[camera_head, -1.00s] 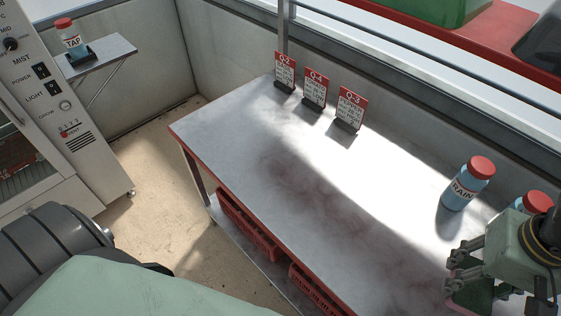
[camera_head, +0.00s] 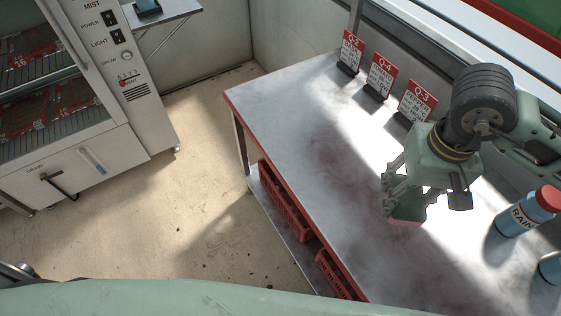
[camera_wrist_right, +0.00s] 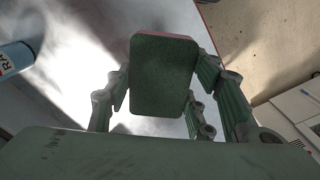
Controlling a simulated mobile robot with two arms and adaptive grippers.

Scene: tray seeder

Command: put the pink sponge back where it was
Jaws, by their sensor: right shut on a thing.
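The sponge (camera_wrist_right: 163,78) is in my right gripper, with a dark green face toward the right wrist camera and a thin pink edge at its far end. In the head view the sponge (camera_head: 406,212) shows green with a pink lower edge. My right gripper (camera_head: 405,200) is shut on it, over the metal table (camera_head: 300,130). I cannot tell whether the sponge touches the tabletop. In the right wrist view the fingers (camera_wrist_right: 160,90) stand on both sides of the sponge. My left gripper is not in view.
Three red-and-white sign cards stand at the table's back: Q-2 (camera_head: 350,52), Q-4 (camera_head: 380,76) and Q-3 (camera_head: 414,102). Red crates (camera_head: 285,203) sit on the lower shelf. The table's left part is clear. A cabinet (camera_head: 125,140) stands at left.

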